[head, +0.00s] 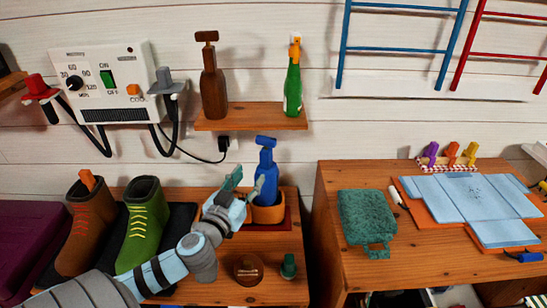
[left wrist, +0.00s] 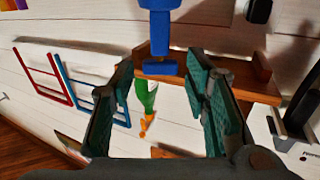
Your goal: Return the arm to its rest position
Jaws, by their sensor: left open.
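My left arm comes in from the lower left in the head view, and its gripper (head: 243,186) is open just left of the blue spray bottle (head: 266,180). The bottle stands upright in an orange holder (head: 268,214) on a red tray (head: 283,226). In the left wrist view the open fingers (left wrist: 158,110) have nothing between them, and the blue bottle (left wrist: 160,35) shows upside down beyond, at the top. I cannot tell whether the gripper touches the bottle. My right gripper is not in view.
A wall shelf (head: 250,117) with a brown and a green bottle is above. A brown boot (head: 86,235) and a green boot (head: 142,225) stand left of my arm. A round tin (head: 248,268) and a small green-topped item (head: 289,265) lie in front. A control box (head: 106,83) hangs on the wall.

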